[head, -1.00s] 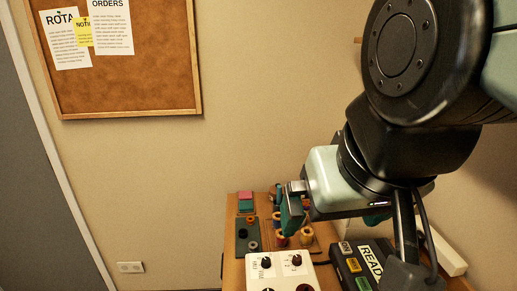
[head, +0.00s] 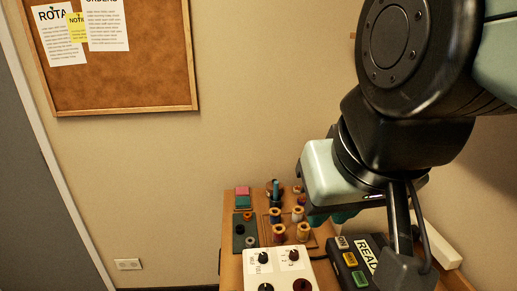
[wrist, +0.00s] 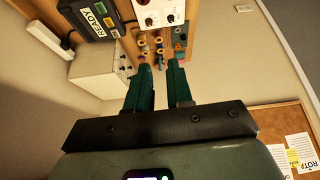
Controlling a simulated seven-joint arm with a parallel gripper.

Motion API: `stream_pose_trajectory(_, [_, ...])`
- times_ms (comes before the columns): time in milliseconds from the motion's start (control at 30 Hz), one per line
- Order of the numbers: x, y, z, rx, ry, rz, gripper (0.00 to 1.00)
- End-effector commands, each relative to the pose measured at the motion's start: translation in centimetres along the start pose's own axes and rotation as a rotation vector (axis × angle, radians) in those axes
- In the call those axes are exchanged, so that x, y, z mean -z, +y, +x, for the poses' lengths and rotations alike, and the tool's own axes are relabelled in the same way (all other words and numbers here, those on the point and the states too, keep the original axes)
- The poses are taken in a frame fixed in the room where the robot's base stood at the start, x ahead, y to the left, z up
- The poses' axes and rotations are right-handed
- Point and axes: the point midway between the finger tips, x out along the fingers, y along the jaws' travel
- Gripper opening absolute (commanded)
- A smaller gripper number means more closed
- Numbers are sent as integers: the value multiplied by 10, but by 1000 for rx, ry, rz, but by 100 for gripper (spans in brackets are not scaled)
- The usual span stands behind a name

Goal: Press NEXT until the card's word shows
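A dark box (head: 345,272) with a white display stands at the lower right of the head view. The display (head: 369,258) reads "READ", its end cut off by my arm; in the wrist view the display (wrist: 93,20) reads "READY". The box has a grey, an orange (head: 350,259) and a green button; their labels are too small to read, so I cannot tell which is NEXT. No card with a readable task word shows. My gripper (wrist: 160,66) is open and empty, its two teal fingers apart. In the head view its fingers are mostly hidden under the hand.
A white panel with knobs (head: 282,274) stands left of the box. Several thread spools (head: 278,233) stand behind it, near a dark tray (head: 239,236) and a pink block (head: 242,191). A cork board (head: 120,80) hangs on the wall.

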Motion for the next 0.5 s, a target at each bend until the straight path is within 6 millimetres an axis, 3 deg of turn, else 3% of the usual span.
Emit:
stream_pose_trajectory(33, [0,0,0,0,0,0,13])
stream_pose_trajectory(133, [0,0,0,0,0,0,0])
stream_pose_trajectory(500, [0,0,0,0,0,0,0])
